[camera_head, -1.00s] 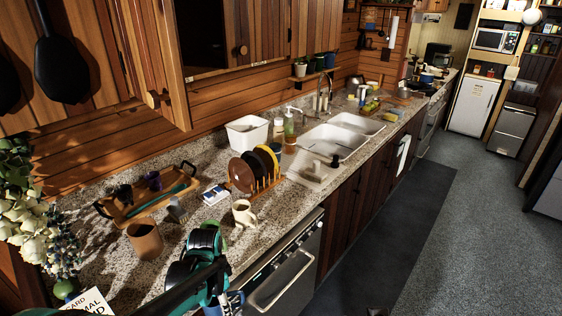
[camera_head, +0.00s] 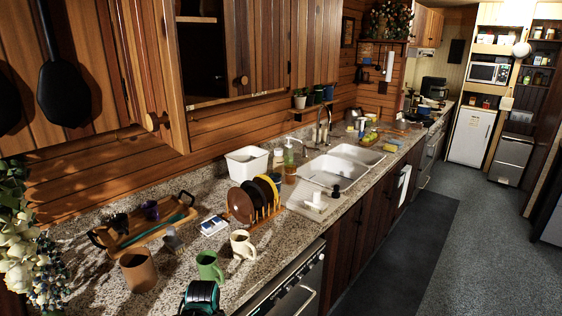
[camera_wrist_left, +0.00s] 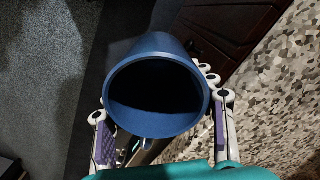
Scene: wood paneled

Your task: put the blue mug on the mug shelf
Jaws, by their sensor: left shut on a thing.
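The blue mug (camera_wrist_left: 155,128) fills the middle of the left wrist view, its round open end facing the camera. My left gripper (camera_wrist_left: 162,110) has one finger on each side of the mug and is shut on it. In the head view only a green and black part of my left arm (camera_head: 201,297) shows at the bottom edge; the mug and fingers are out of sight there. My right gripper is not in view.
On the counter (camera_head: 285,240) stand a green mug (camera_head: 209,267), a cream mug (camera_head: 242,245), a brown mug (camera_head: 139,271), a wooden tray (camera_head: 150,232), a plate rack (camera_head: 262,215) and a white bin (camera_head: 246,161). An open cabinet (camera_head: 205,60) hangs above. The floor at right is clear.

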